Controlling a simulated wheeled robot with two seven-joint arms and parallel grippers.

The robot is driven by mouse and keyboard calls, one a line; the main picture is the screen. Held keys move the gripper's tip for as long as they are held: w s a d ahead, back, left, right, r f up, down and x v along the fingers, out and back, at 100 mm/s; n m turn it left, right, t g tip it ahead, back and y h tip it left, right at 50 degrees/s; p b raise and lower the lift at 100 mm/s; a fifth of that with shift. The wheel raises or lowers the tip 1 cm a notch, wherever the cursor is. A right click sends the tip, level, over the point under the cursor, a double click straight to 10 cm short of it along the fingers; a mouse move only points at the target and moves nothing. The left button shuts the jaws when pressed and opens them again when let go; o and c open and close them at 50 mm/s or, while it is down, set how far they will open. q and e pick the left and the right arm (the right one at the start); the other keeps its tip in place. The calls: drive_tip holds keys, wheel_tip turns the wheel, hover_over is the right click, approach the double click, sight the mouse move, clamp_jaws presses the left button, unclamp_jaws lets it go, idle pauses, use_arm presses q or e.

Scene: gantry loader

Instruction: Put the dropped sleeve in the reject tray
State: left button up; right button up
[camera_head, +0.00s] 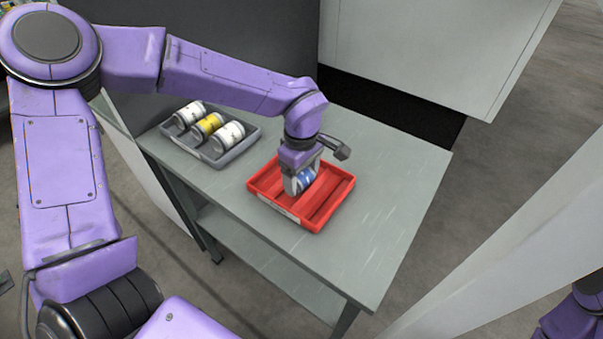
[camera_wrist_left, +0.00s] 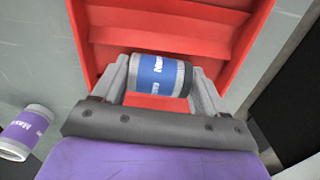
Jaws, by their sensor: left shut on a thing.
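My left gripper (camera_head: 299,188) is shut on a blue-labelled sleeve with grey ends (camera_head: 307,179). The sleeve lies crosswise between the two fingers in the left wrist view (camera_wrist_left: 158,76). The gripper points down into the outline of the red reject tray (camera_head: 333,205), which has raised ribs across its floor (camera_wrist_left: 165,35). I cannot tell whether the sleeve touches the tray floor. My right gripper is out of view.
The red tray stands on a grey table (camera_head: 385,215). A grey tray (camera_head: 217,163) with white and yellow sleeves stands behind it to the left. A purple-labelled sleeve (camera_wrist_left: 24,132) shows at the left wrist view's left edge. The table's right side is clear.

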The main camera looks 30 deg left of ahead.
sight(301, 175)
use_arm(q)
drive_tip(key=o, duration=1.2)
wheel_tip(301, 175, up, 12)
drive_tip(key=shift+r+p, duration=0.15)
drive_tip(key=shift+p, duration=0.15)
